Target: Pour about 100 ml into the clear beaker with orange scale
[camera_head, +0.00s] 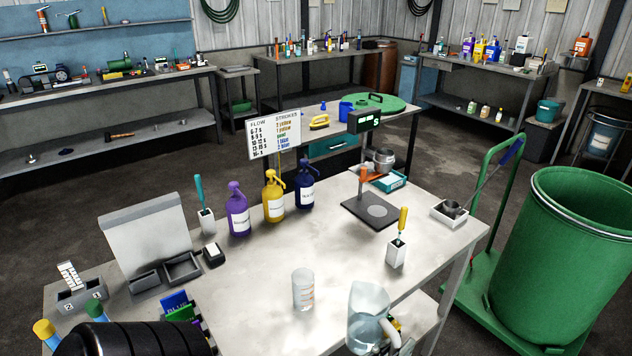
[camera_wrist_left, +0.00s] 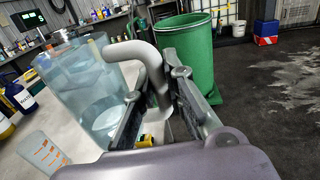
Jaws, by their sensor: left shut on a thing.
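The clear beaker with orange scale (camera_head: 303,289) stands upright on the pale table near its front; it also shows at the lower left of the wrist view (camera_wrist_left: 42,152). I cannot make out any liquid in it. A clear bluish jug (camera_head: 367,312) is right of the beaker, at the table's front edge; it fills the left of the wrist view (camera_wrist_left: 82,88). My left gripper (camera_wrist_left: 158,92) is shut on the jug's grey handle (camera_wrist_left: 130,50). The jug looks close to upright and apart from the beaker. The liquid level in it is unclear. My right gripper is not in view.
Purple, yellow and blue bottles (camera_head: 273,198) stand at the back of the table. A white holder (camera_head: 396,252) with a yellow-handled tool stands behind the jug. A large green drum (camera_head: 560,265) is on the right. The table around the beaker is clear.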

